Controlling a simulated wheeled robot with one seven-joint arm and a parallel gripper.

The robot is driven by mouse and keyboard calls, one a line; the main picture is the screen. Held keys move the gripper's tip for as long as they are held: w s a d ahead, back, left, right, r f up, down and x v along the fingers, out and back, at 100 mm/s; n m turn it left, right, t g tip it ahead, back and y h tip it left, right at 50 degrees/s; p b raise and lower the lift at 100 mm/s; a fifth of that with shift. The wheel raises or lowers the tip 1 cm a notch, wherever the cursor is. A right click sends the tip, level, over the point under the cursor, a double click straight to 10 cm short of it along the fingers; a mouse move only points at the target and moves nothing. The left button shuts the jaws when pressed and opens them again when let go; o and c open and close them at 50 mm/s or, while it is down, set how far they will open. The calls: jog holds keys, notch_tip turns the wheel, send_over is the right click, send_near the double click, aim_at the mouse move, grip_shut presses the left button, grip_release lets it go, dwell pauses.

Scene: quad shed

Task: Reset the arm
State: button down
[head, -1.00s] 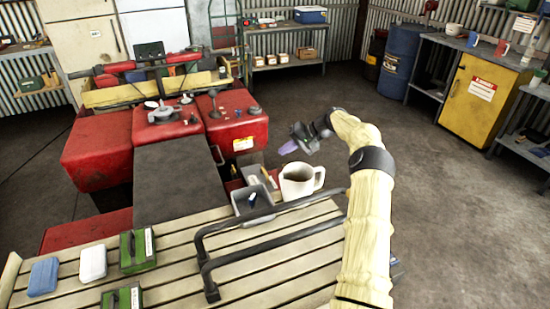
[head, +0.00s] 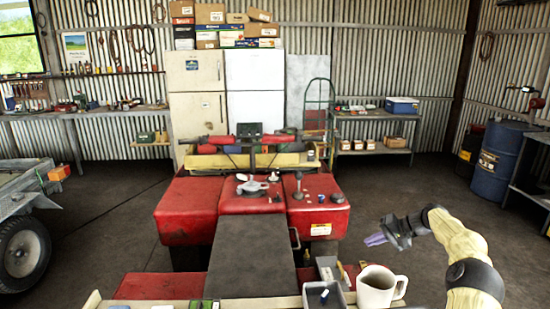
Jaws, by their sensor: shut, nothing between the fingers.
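My arm, in a pale yellow sleeve with dark joints, rises at the lower right of the head view. My gripper (head: 376,239) is at its end, pointing left, with purplish fingers held together and nothing between them. It hangs in the air to the right of the red quad (head: 324,208), apart from it. A cream jug (head: 378,290) stands below it at the bottom edge of the view, not touched by the gripper.
A grey tray (head: 309,299) sits left of the jug on the slatted rack (head: 255,302). A blue barrel (head: 496,160) and a workbench stand at the right. A trailer (head: 20,225) stands at the left. Bare floor lies right of the quad.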

notch_tip(320, 180, up, 7)
jog(key=p, duration=0.6)
jog(key=shift+r, duration=0.15)
